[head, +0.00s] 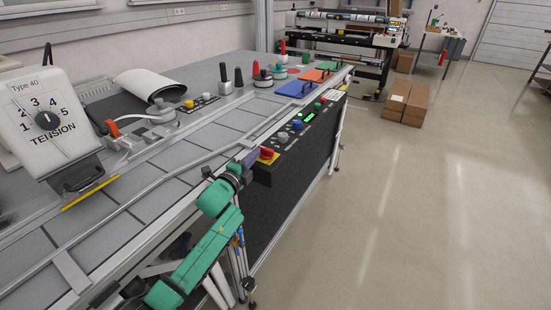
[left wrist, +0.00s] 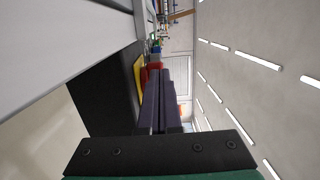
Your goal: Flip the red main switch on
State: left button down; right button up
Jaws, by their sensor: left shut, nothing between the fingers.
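The red main switch (head: 267,153) is a red knob on a yellow plate (head: 272,159) at the near end of the black control panel. My left gripper (head: 252,157) comes in from the lower left and is shut, with its dark purple fingertips close beside the knob. In the left wrist view the red switch (left wrist: 154,66) shows just past the shut fingers (left wrist: 162,80), partly covered by them, with the yellow plate (left wrist: 138,76) behind it. I cannot tell whether the fingertips touch the knob. My right gripper is not in view.
The panel (head: 300,132) also carries grey, blue and green knobs and a lit green display (head: 310,117). The long grey workbench (head: 150,185) lies to the left, with a tension dial box (head: 42,110).

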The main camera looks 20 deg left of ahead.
pick_arm(q)
jog(key=s+a+b, duration=0.1)
jog(key=s, duration=1.3)
jog(key=shift+s+a+b, duration=0.25)
jog(key=shift+a+b, duration=0.05)
jog(key=shift+a, duration=0.05)
